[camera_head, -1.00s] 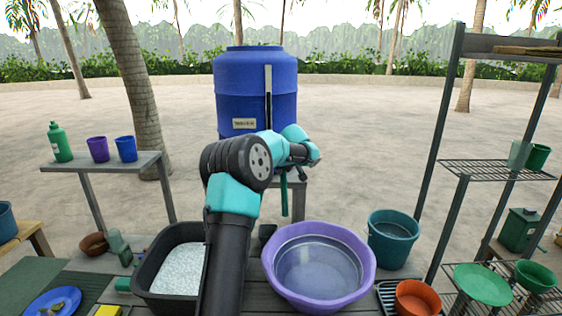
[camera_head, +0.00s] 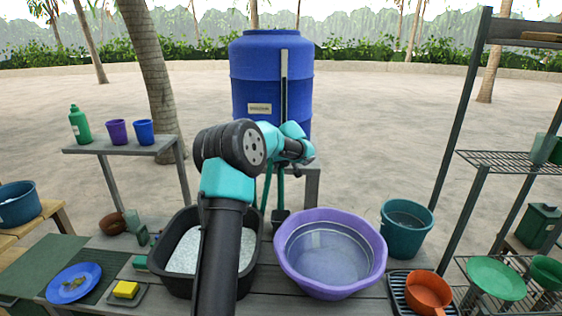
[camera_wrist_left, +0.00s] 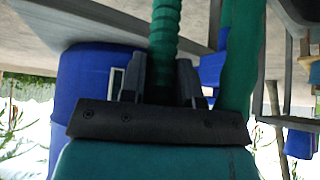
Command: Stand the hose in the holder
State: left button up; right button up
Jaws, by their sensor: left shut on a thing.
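The green ribbed hose (camera_wrist_left: 164,40) is between the two dark fingers of my left gripper (camera_wrist_left: 160,82) in the left wrist view. The gripper is shut on it. In the head view the left gripper (camera_head: 302,156) is in front of the blue barrel, and a length of hose (camera_head: 281,188) hangs below it. A small dark holder (camera_head: 281,216) stands behind the gap between the black tub and the purple basin. The hose's lower end lines up with the holder; I cannot tell whether it is inside or behind it. A second green length (camera_wrist_left: 240,55) runs beside the gripper.
The blue barrel (camera_head: 270,75) stands behind on a grey stand. A black tub (camera_head: 250,270) of pale, speckled contents is partly hidden by my arm. The purple basin (camera_head: 330,290) is beside it, with a teal bucket (camera_head: 407,228) to the right. The sandy ground behind is largely clear.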

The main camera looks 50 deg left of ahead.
aim_at(282, 189)
pick_arm(q)
jog(key=shift+f, duration=6.45)
jog(key=o, duration=1)
jog(key=shift+c, duration=0.2)
jog(key=shift+o, duration=0.5)
jog(key=o, duration=0.7)
jog(key=shift+a+r+v, duration=0.1)
jog(key=shift+a+v, duration=0.05)
jog(key=shift+v, duration=1.6)
jog(key=shift+a+r+v, duration=0.1)
jog(key=shift+v, duration=1.7)
jog(key=shift+a+r+v, duration=0.1)
jog(key=shift+a+v, duration=0.05)
jog(key=shift+v, duration=1.6)
